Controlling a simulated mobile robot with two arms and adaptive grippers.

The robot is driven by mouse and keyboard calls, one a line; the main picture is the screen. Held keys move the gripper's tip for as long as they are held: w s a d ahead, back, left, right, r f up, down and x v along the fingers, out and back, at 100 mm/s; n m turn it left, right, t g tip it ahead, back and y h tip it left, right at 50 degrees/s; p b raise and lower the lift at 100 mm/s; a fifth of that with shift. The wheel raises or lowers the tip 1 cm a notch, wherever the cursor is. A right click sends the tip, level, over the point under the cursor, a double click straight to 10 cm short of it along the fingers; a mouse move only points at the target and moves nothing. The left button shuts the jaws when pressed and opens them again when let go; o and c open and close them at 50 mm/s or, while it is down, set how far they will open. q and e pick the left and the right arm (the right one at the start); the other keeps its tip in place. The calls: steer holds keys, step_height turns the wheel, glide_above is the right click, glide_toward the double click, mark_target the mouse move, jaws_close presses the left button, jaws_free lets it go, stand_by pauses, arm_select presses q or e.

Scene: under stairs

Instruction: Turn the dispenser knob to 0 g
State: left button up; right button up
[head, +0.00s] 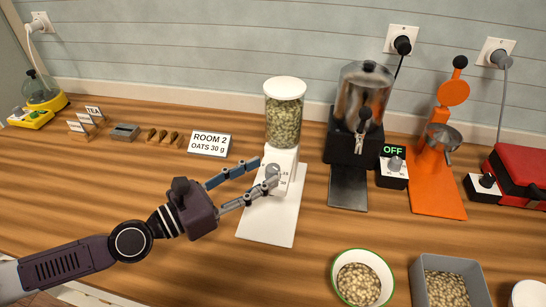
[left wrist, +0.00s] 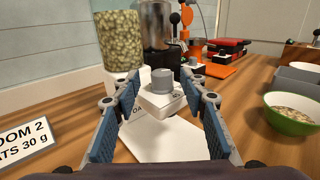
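The dispenser (head: 283,118) is a white stand with a clear jar of oats and a white lid. Its grey round knob (head: 272,171) sits on the front of the white body above a white base plate (head: 268,222). The knob shows in the left wrist view (left wrist: 162,80), centred between the fingertips; I cannot tell its exact setting. My left gripper (head: 265,172) is open, with its blue-padded fingers reaching toward the knob from the left. In the left wrist view (left wrist: 160,88) the fingers stand apart on either side of it; contact is not clear. My right gripper is not in view.
A sign (head: 210,145) reads "ROOM 2 OATS 30 g". Right of the dispenser stand a dark dispenser (head: 358,145), a box reading OFF (head: 392,167) and an orange stand (head: 436,185). A green-rimmed bowl (head: 340,290) and a grey bin (head: 418,285) are in front.

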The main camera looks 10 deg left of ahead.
mark_target(269, 169)
arm_select(q)
steer(key=p+x, duration=0.2)
steer(key=x, duration=0.1)
steer(key=shift+d+r, duration=0.1)
steer(key=shift+r, duration=0.2)
steer(key=shift+w+d+f+p, duration=0.3)
steer(key=shift+d, duration=0.1)
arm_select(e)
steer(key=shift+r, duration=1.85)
arm_select(q)
steer(key=shift+c, duration=0.4)
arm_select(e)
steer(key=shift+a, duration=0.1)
arm_select(q)
jaws_close()
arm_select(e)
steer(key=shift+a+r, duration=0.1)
